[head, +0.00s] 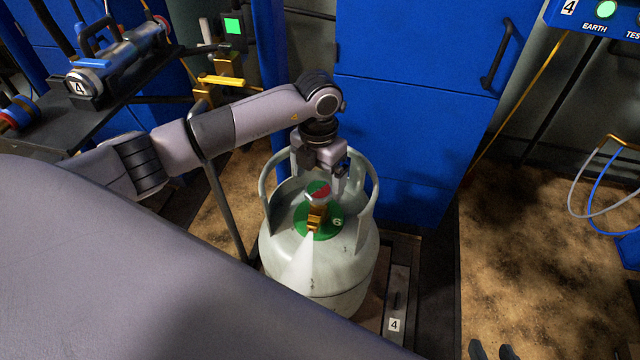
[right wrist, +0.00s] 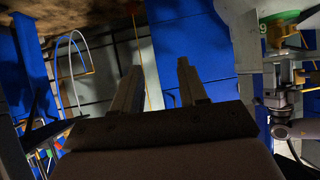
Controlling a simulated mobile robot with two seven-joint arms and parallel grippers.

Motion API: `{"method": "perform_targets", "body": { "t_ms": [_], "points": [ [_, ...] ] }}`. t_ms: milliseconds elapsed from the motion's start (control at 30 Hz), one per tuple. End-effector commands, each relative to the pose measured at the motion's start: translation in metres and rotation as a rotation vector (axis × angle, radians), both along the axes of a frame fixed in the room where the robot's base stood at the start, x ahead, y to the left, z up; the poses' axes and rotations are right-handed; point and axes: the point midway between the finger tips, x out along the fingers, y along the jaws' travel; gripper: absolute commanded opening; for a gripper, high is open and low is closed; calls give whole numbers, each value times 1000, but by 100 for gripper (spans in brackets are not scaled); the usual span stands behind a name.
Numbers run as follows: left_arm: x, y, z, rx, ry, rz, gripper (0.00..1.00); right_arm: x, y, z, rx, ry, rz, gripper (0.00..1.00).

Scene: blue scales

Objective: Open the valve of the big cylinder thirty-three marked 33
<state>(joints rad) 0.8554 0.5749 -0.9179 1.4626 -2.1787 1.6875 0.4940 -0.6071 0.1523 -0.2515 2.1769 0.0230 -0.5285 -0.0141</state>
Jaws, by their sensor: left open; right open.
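A white cone, like a gas jet, spreads down from the valve. My left gripper (head: 323,180) is open, pointing down just above or around the knob; whether it touches I cannot tell. My right gripper (head: 493,351) is open and empty at the bottom edge, right of the cylinder; its fingers also show in the right wrist view (right wrist: 160,88).
A collar with upright handles rings the cylinder's top. A blue cabinet (head: 410,130) stands behind it. A floor plate marked 4 (head: 394,324) lies to its right. A bench at left holds a device marked 4 (head: 115,62). Brown floor (head: 545,260) at right is open.

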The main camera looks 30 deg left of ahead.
Motion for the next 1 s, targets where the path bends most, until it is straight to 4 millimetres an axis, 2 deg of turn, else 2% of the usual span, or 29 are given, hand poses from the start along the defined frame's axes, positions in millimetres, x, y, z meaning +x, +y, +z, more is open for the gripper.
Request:
{"method": "perform_targets", "body": {
  "t_ms": [33, 200, 500, 533, 700, 1000],
  "points": [
    [-1, 0, -10, -1, 3, 1, 92, 0, 1, 0, 1, -5, 3, 43],
    [0, 0, -25, -2, 0, 0, 92, 2, 4, 5, 4, -19, 11, 43],
    [0, 0, -28, -2, -1, 0, 92, 7, 8, 12, 9, -38, 17, 43],
    [0, 0, -28, -2, -1, 0, 89, 7, 8, 12, 8, -39, 17, 43],
    [0, -1, -27, -2, -1, 0, 36, 7, 7, 12, 7, -39, 18, 43],
    [0, 0, -27, -2, 0, 23, 36, 6, 5, 12, 4, -35, 13, 43]
  ]
}}
